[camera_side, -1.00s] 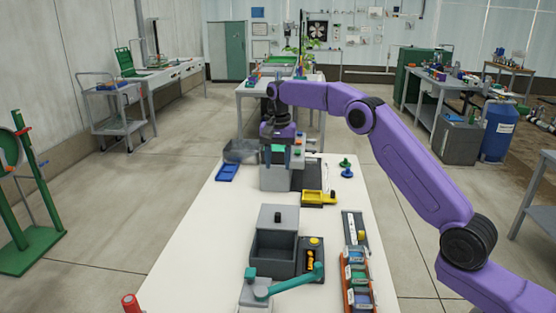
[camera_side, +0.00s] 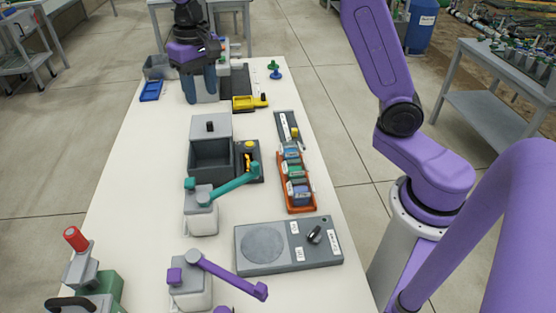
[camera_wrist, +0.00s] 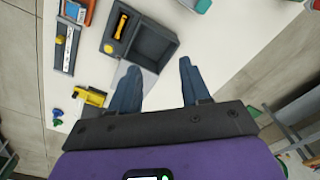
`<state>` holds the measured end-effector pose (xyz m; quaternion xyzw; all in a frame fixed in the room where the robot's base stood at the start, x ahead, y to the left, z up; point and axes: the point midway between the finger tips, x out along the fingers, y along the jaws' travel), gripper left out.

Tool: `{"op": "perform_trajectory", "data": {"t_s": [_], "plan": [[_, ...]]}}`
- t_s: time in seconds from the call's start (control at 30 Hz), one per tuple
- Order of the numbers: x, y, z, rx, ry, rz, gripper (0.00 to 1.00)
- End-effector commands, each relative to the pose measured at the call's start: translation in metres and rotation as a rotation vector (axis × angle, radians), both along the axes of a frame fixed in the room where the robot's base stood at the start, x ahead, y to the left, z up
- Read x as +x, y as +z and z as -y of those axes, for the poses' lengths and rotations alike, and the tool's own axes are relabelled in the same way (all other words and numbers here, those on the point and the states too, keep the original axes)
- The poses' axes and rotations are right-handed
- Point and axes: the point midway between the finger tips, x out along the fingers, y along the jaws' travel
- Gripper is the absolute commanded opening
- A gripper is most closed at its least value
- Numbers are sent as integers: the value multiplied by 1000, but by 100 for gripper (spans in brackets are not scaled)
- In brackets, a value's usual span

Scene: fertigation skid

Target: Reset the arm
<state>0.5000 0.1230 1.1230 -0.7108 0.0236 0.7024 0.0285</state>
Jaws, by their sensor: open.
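My gripper (camera_side: 200,90) is over the far part of the white bench (camera_side: 150,165), pointing down. Its two blue-grey fingers are apart with nothing between them. In the wrist view my gripper (camera_wrist: 158,70) also shows spread fingers, with pale bench between and beyond them. In the side view the fingers stand between a blue tray (camera_side: 150,91) on the left and a yellow tray (camera_side: 248,103) on the right. They hide part of a grey unit behind them. How high the fingertips are above the bench I cannot tell.
An open dark grey box (camera_side: 210,160) stands mid-bench, beside a teal-levered unit (camera_side: 200,220). An orange rack (camera_side: 297,190) of small packs lies right. Nearer are a grey panel (camera_side: 285,248), a purple-levered unit (camera_side: 190,285) and a red-topped device (camera_side: 80,255). The bench's left strip is clear.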

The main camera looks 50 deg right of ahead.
Motion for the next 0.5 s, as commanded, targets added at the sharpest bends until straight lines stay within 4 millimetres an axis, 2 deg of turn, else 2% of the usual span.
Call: {"op": "perform_trajectory", "data": {"t_s": [0.03,0.23,0.37,0.5], "plan": [[-20,2,-5,0,65,2,47],[-96,1,-14,1,322,6,47],[-148,-3,-10,3,490,10,47],[-202,-11,2,2,670,13,47]]}}
